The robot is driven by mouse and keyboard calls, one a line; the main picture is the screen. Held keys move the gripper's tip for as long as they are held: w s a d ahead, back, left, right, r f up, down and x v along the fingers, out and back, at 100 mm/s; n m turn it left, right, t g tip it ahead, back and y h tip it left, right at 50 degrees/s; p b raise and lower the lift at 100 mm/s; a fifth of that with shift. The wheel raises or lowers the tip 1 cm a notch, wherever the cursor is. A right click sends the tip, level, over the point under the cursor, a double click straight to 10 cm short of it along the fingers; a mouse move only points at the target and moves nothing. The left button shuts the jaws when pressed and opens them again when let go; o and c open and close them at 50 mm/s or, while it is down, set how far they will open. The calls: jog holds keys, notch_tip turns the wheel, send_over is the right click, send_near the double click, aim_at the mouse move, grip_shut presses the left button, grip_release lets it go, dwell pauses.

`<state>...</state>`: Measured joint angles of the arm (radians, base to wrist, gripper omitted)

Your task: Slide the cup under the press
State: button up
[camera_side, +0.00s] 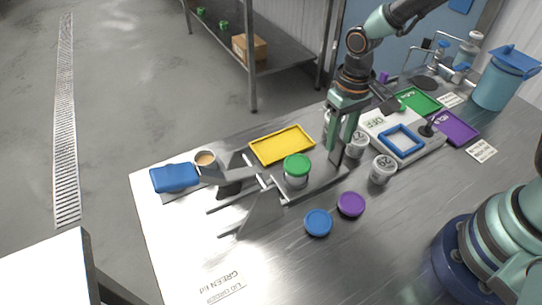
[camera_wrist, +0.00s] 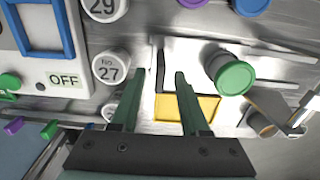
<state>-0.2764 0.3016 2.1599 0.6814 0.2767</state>
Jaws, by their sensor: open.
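My gripper (camera_side: 341,158) points down to the right of this cup in the side view. In the wrist view my gripper (camera_wrist: 160,74) is open, with nothing between its fingertips. I cannot tell how far the cup is in under the press.
Numbered cups 27 (camera_wrist: 110,68) and 29 (camera_side: 382,170) stand close to my gripper. A yellow tray (camera_side: 254,148) lies behind the lidded cup. Blue (camera_side: 318,223) and purple (camera_side: 351,204) lids lie in front. A white box with a blue frame (camera_side: 402,140) is at right. The front-left table is mostly clear.

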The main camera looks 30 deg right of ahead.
aim_at(334, 161)
jog(key=shift+f, duration=2.25)
grip_shut()
